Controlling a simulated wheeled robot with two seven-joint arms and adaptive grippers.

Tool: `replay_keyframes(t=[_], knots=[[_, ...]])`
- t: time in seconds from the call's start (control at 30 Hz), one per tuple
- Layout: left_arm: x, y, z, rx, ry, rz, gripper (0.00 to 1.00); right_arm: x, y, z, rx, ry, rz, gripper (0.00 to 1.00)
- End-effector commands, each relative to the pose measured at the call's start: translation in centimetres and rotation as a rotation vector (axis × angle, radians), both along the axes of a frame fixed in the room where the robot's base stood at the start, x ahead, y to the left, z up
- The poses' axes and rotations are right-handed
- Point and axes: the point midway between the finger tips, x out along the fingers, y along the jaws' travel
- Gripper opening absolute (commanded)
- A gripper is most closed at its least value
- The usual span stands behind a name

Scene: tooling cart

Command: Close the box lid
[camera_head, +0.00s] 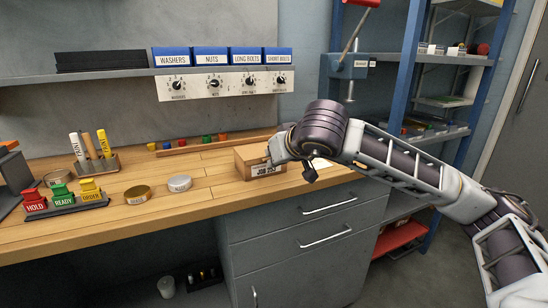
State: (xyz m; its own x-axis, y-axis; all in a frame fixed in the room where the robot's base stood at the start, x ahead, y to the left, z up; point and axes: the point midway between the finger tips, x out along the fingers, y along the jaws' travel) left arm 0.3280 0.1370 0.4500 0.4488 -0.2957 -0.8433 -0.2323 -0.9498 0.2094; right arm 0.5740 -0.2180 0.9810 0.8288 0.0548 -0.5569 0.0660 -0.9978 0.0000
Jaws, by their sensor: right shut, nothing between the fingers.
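The small wooden box (244,161) stands on the workbench, left of my right wrist, with a white "JOB" label on its front. Its visible top looks flat and level, lying over the box body. My right gripper (276,152) is shut and empty at the box's right part, close to its top. I cannot tell whether it touches the box. The gripper and wrist hide the box's right and back parts, including any hinge. My left gripper is out of view.
On the bench (120,222) are a brass tin (137,194), a silver tin (180,184), colored HOLD, READY and ORDER blocks (62,197) and a marker holder (97,163). A shelf with blue bins (210,58) hangs above. Bench in front of the box is clear.

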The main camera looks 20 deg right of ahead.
Motion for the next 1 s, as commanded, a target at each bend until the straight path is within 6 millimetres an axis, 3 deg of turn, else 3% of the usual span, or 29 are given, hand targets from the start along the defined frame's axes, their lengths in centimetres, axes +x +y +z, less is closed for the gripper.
replay_keyframes(t=[1.0], knots=[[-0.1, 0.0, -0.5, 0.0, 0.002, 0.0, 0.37, 1.4, 0.1, -0.8, 0.0, 0.001, 0.0, 0.0]])
